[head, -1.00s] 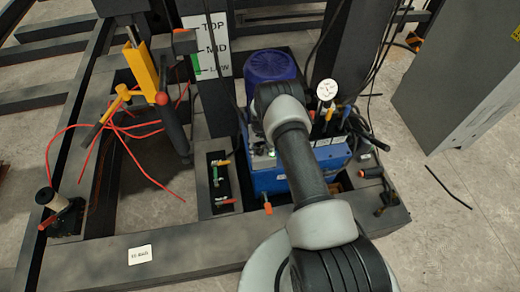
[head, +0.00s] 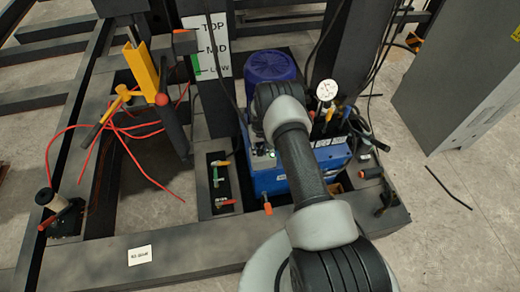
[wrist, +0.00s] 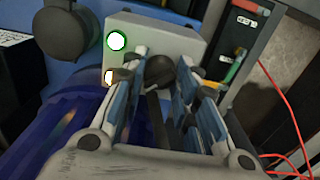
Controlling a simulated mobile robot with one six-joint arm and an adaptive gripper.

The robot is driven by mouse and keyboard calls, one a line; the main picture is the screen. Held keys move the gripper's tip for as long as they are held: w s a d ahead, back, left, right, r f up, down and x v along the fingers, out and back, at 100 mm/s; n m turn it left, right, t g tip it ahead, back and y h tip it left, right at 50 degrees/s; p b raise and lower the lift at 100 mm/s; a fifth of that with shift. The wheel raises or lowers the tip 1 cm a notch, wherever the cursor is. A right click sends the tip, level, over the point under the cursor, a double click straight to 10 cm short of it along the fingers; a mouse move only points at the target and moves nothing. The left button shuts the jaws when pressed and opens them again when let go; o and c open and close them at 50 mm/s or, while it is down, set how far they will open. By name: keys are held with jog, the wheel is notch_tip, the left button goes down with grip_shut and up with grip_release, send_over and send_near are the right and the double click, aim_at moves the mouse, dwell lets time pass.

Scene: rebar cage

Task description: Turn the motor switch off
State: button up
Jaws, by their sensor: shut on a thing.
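The motor switch is a round black knob (wrist: 158,68) on a grey control box (wrist: 170,36) in the wrist view. A round light (wrist: 117,41) with a green rim glows on the box to the left of the knob. My gripper (wrist: 163,82) is shut on the knob, with one finger on each side of it. The fingers hide part of the knob, so its exact turn angle cannot be told. In the head view, my arm hides the gripper and knob. The box sits on the blue power unit (head: 268,181), below the purple motor (head: 271,66).
A pressure gauge (head: 326,90) and dark hoses stand right of my arm. A panel with a green-handled valve (head: 216,174) and a red-handled valve (head: 224,203) lies left of the unit. A grey cabinet (head: 465,85) stands far right. Red cables (head: 135,145) lie left.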

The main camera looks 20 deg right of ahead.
jog(key=shift+n+b, duration=0.3)
jog(key=shift+n, duration=0.1)
jog(key=n+b, duration=0.2)
jog(key=shift+f+n, duration=0.1)
jog(key=shift+n, duration=0.3)
jog(key=n+b, duration=0.1)
jog(key=n, duration=0.3)
jog(key=shift+n, duration=0.3)
jog(key=n, duration=0.4)
jog(key=shift+n, duration=0.3)
jog(key=n, duration=0.4)
jog(key=shift+n, duration=0.7)
jog(key=o, duration=1.1)
